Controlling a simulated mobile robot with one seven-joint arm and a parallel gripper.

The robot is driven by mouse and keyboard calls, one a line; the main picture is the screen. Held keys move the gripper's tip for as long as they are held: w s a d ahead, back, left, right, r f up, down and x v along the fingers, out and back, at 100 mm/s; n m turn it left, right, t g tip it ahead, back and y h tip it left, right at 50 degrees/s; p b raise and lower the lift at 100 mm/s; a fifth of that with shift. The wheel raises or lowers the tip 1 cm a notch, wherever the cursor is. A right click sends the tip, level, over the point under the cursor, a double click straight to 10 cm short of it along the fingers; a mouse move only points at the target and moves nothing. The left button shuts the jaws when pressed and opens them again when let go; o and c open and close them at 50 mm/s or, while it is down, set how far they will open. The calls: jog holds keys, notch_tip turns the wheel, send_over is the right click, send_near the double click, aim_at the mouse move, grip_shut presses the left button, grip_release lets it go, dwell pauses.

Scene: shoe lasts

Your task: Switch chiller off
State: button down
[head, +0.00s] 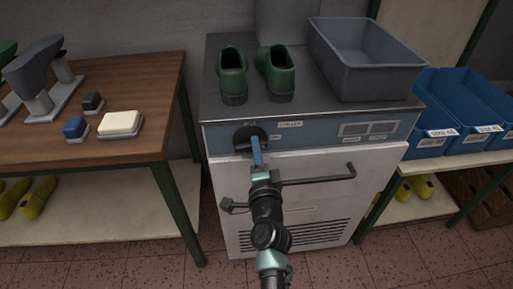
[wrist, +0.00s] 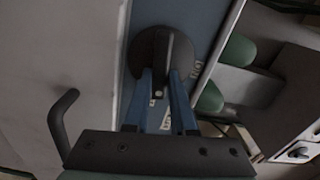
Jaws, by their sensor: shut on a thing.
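The chiller (head: 300,188) is a white cabinet with a steel top and a blue-grey control panel along its upper front. A round black rotary knob (head: 250,137) sits at the left of that panel, and it also shows in the wrist view (wrist: 163,45). My gripper (head: 256,150) is at the knob, its blue fingers (wrist: 160,90) reaching to the knob's raised grip bar. It is shut on the knob. The fingers partly hide the knob's lower part and the panel markings. The small lettering around the knob is too small to read surely.
A dark door handle (head: 318,178) juts out right of my gripper. Green shoes (head: 232,80) and a grey bin (head: 365,70) stand on the chiller. A wooden table (head: 150,85) with shoe lasts stands left, blue bins (head: 430,110) right. The tiled floor in front is clear.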

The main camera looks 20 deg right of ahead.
jog(key=shift+f+m, duration=0.15)
jog(key=shift+m, duration=0.75)
jog(key=c, duration=0.7)
grip_release()
jog(key=shift+c, duration=0.2)
jog(key=shift+s, duration=0.1)
jog(key=p+v, duration=0.2)
jog(key=v, duration=1)
jog(key=shift+s, duration=0.4)
jog(key=shift+a, duration=0.1)
